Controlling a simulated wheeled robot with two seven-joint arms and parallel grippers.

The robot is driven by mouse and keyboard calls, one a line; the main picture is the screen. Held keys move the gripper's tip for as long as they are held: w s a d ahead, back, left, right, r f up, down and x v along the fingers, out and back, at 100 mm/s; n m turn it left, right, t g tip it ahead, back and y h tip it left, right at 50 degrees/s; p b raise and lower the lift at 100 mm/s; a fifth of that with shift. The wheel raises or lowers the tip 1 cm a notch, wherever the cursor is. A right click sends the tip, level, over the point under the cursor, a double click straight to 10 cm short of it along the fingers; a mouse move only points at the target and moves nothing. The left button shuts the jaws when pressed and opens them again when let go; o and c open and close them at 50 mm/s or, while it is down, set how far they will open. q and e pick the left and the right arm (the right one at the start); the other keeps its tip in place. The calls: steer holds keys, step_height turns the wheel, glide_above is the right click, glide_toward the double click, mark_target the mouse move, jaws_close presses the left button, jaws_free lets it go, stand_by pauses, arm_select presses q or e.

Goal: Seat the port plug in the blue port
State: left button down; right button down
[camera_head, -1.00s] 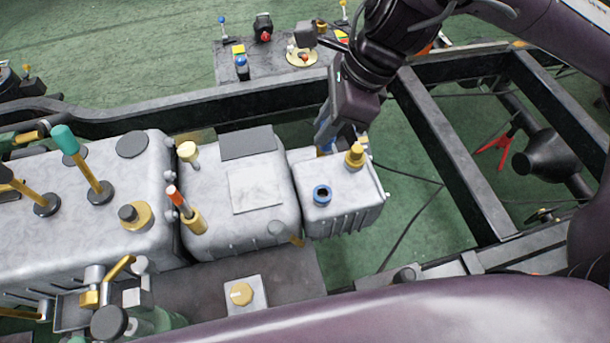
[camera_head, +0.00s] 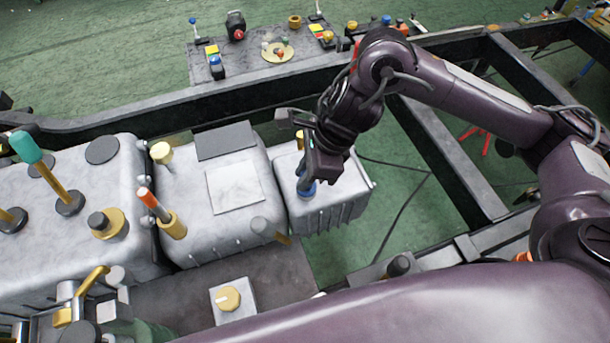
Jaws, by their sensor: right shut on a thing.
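My right gripper (camera_head: 308,178) points down at the blue port (camera_head: 306,190) on top of the small grey box (camera_head: 340,204) at the right end of the row. It is shut on the port plug, which is mostly hidden by the fingers. The blue ring of the port shows just below the fingertips. I cannot tell whether the plug is inside the port or just above it. My left gripper is not in view.
A larger grey housing (camera_head: 228,190) with an orange-tipped lever (camera_head: 150,200) stands left of the small box. A yellow knob (camera_head: 228,298) sits in front. Black frame rails (camera_head: 440,160) run behind and right. Green floor lies open right of the box.

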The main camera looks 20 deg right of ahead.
steer(key=shift+f, duration=0.55)
steer(key=shift+f+b, duration=0.2)
steer(key=shift+b, duration=0.1)
steer(key=c, duration=1.3)
jaws_free()
steer(key=shift+r, duration=0.1)
steer(key=shift+d+r+p, duration=0.1)
steer(key=shift+r+p, duration=0.3)
steer(key=p+v, duration=0.2)
steer(key=v, duration=0.9)
steer(key=shift+d+r, duration=0.2)
steer(key=shift+s, duration=0.1)
